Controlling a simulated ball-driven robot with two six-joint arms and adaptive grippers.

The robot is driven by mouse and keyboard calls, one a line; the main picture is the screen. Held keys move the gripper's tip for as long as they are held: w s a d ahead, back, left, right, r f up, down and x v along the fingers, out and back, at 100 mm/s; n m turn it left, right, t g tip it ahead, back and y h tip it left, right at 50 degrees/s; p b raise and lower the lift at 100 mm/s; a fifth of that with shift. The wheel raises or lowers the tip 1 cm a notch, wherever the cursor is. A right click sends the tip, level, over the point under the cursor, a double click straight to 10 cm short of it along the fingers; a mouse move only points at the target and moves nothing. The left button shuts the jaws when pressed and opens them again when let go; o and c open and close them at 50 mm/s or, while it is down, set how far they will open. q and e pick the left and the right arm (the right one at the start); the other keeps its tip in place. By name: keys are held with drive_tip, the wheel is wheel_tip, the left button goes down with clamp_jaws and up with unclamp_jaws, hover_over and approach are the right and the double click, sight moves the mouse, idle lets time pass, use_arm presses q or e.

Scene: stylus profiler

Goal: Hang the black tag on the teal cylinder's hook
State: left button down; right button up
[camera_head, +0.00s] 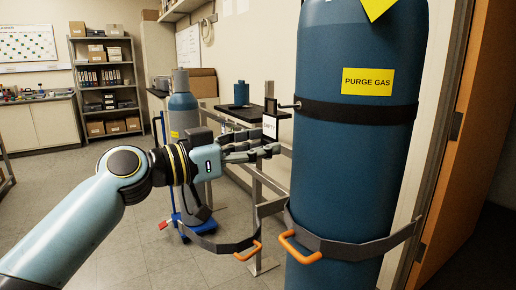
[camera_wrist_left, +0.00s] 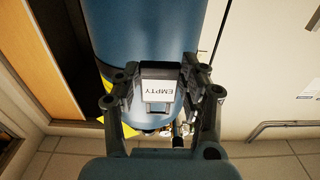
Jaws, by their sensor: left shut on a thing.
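The teal cylinder (camera_head: 338,180) stands upright at the right of the head view, with a yellow PURGE GAS label and a black band. A short metal hook (camera_head: 289,106) sticks out leftward from that band. My left gripper (camera_head: 272,149) is left of the cylinder, just below hook height, shut on the black tag (camera_head: 270,108). The tag's white EMPTY label (camera_wrist_left: 158,90) faces the left wrist camera, between the two fingers. The tag's upper part is beside the hook's tip; I cannot tell whether they touch. My right gripper is not in view.
A grey strap (camera_head: 335,243) with orange handles rings the cylinder low down and links to a metal rail. A smaller blue cylinder (camera_head: 183,112) stands on a blue trolley behind my arm. A dark shelf (camera_head: 230,113) holds a blue container. Floor at left is clear.

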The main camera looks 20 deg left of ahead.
use_arm(q)
drive_tip(key=shift+b, duration=0.35)
idle(0.3)
idle(0.4)
drive_tip(key=shift+b+x, duration=0.65)
drive_tip(key=shift+x, duration=1.4)
drive_tip(key=shift+f+b, duration=0.45)
drive_tip(key=shift+b, duration=0.2)
drive_tip(key=c, duration=0.6)
unclamp_jaws()
drive_tip(key=shift+c, duration=0.5)
